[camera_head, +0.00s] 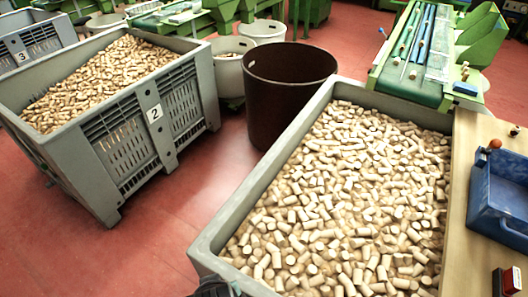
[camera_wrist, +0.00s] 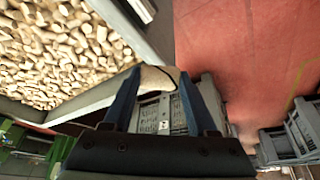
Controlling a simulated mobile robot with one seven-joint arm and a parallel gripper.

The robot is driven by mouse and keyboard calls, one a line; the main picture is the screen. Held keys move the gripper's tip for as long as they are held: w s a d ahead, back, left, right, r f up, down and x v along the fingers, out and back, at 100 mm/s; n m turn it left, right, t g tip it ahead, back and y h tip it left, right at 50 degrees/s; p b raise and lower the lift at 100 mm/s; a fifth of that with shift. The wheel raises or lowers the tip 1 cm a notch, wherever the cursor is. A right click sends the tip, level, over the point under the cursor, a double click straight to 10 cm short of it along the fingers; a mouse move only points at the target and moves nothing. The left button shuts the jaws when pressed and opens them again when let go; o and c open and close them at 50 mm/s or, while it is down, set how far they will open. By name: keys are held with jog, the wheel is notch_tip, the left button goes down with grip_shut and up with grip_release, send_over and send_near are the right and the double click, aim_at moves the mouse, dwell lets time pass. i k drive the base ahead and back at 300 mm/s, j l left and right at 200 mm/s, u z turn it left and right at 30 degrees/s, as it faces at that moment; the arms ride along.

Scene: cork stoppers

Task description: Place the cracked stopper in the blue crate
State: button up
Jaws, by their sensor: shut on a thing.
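My gripper (camera_wrist: 158,82) is shut on a pale cork stopper (camera_wrist: 155,79), held between the two dark blue fingertips in the wrist view. A dark line shows near the stopper's right side; I cannot tell for sure that it is a crack. The held stopper does not show in the head view. The blue crate (camera_head: 484,216) stands on the wooden board at the right edge of the head view, partly cut off. My gripper is away from the crate, beside the wall of the large grey bin of stoppers.
The grey bin (camera_head: 233,212) full of loose corks fills the middle of the head view. A brown tub (camera_head: 285,105) and a grey bin marked 2 (camera_head: 60,158) stand beyond and left. On the wooden board (camera_head: 465,170) lie a dark red block (camera_head: 510,281) and small corks.

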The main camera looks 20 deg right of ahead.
aim_at(500, 193)
jog(key=k+l+u, duration=0.15)
jog(key=k+l, duration=0.15)
jog(key=k+l+u, duration=0.15)
jog(key=k, duration=0.4)
jog(key=k+l+u, duration=0.15)
jog(key=k, duration=0.25)
jog(key=k+l+u, duration=0.3)
jog(key=k+l, duration=0.25)
jog(key=l, duration=0.2)
jog(key=k+l+u, duration=0.3)
jog(key=k+l, duration=0.3)
jog(key=l+u, duration=0.1)
jog(key=l, duration=0.3)
jog(key=k+l+u, duration=0.1)
jog(key=l, duration=0.3)
jog(key=k+l+u, duration=0.1)
jog(key=l, duration=0.3)
jog(key=k+l+u, duration=0.1)
jog(key=l, duration=0.3)
jog(key=k+l+u, duration=0.1)
jog(key=l, duration=0.85)
jog(key=k+l+u, duration=0.1)
jog(key=l, duration=1.15)
jog(key=i+l, duration=0.1)
jog(key=i, duration=0.3)
jog(key=u, duration=0.05)
